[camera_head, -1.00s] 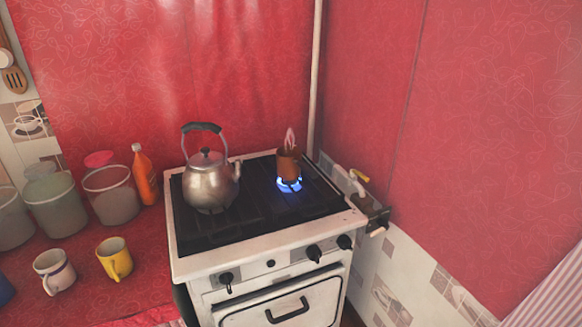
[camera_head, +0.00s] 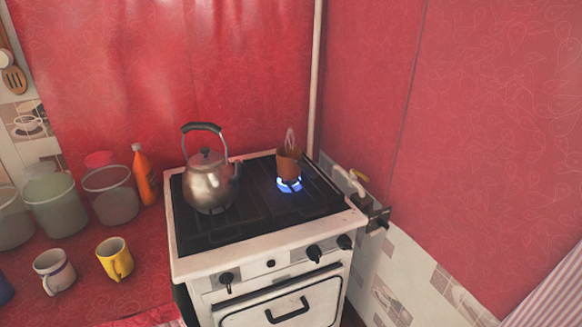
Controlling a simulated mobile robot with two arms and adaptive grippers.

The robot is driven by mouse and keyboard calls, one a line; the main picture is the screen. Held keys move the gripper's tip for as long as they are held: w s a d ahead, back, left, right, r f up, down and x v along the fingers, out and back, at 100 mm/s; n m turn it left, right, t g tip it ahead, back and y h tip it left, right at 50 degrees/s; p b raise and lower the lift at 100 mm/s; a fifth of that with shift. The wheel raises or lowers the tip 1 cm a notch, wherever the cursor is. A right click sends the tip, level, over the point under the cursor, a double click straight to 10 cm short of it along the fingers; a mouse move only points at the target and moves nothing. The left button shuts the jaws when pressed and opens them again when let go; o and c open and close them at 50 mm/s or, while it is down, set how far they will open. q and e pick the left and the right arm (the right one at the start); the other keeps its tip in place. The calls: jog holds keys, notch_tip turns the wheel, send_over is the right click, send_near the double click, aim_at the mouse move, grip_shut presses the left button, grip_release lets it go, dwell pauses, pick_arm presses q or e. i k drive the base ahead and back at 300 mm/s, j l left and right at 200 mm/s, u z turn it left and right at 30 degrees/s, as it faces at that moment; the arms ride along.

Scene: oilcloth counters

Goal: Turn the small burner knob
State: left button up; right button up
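A white gas stove (camera_head: 262,252) stands in the middle with a black top. Its front panel has black knobs: one at the left (camera_head: 226,279), one right of centre (camera_head: 314,253) and one at the right end (camera_head: 345,242). A smaller round black piece (camera_head: 270,264) sits between the left and middle ones. I cannot tell which is the small burner knob. A blue flame (camera_head: 289,185) burns at the back right, under a small brown pot (camera_head: 288,164). Neither of my grippers is in view.
A metal kettle (camera_head: 210,183) stands on the stove's left side. A yellow mug (camera_head: 115,258), a white mug (camera_head: 54,271), an orange bottle (camera_head: 144,175) and several canisters (camera_head: 112,196) stand on the red counter at left.

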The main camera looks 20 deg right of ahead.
aim_at(344, 242)
jog(key=k+l, duration=1.15)
jog(key=k, duration=0.05)
